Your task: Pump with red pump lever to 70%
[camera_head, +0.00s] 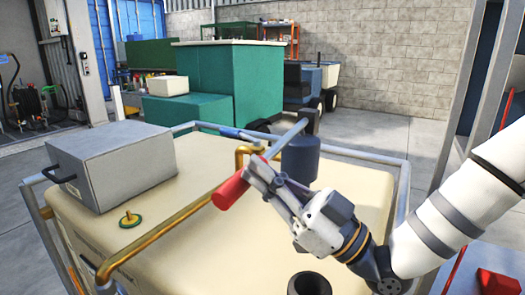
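The red pump lever (230,191) has a red grip at the end of a grey-blue bar. The bar slopes up and right to the top of a dark blue cylindrical pump (300,160), which stands on the cream tank (205,240). My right gripper (257,174) comes in from the right. Its fingers lie across the middle of the red grip and look closed on it. Part of the grip is hidden by the fingers, and its lower left end sticks out. My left gripper is out of view. No percentage readout is seen.
A grey box (125,163) with a dark handle sits on the tank's left. A brass pipe (165,225) crosses the tank top beside a small yellow-green cap (130,219). A grey tube frame (365,155) rings the tank. Green cabinets (210,80) stand behind.

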